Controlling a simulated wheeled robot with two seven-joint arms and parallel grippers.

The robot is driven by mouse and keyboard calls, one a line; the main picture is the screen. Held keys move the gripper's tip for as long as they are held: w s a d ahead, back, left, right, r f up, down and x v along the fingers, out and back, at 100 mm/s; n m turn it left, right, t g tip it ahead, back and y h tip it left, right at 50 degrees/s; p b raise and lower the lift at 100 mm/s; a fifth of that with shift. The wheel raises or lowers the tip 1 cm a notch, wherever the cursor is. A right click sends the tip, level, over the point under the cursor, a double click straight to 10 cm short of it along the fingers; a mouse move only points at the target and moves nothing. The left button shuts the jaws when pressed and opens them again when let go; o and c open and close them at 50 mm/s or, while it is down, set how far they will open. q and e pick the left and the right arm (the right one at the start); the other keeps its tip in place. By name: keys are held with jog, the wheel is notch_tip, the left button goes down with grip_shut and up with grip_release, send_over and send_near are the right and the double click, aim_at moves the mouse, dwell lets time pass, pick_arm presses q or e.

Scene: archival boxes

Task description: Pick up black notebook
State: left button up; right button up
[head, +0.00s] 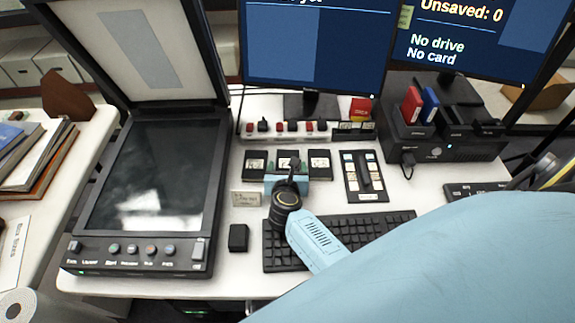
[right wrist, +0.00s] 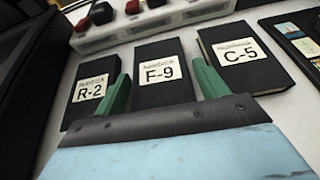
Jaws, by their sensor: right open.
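Three black, book-like items with white labels lie in a row on the white desk. In the right wrist view they read R-2 (right wrist: 97,73), F-9 (right wrist: 161,55) and C-5 (right wrist: 229,37). In the head view the same row shows as a left item (head: 255,163), a middle item (head: 289,155) and a right item (head: 319,164). I cannot tell which is the named notebook. My right gripper (head: 286,176) is open, with its green fingers (right wrist: 163,85) on either side of the F-9 label. Its body covers the near part of the middle item. My left gripper is not in view.
A flatbed scanner (head: 155,175) with a raised lid stands left. A keyboard (head: 380,228) lies under my right arm. A small black block (head: 238,237) sits beside it. A white strip (head: 255,131) with knobs and a black dock (head: 440,145) stand behind.

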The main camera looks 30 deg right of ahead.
jog(key=c, duration=0.8)
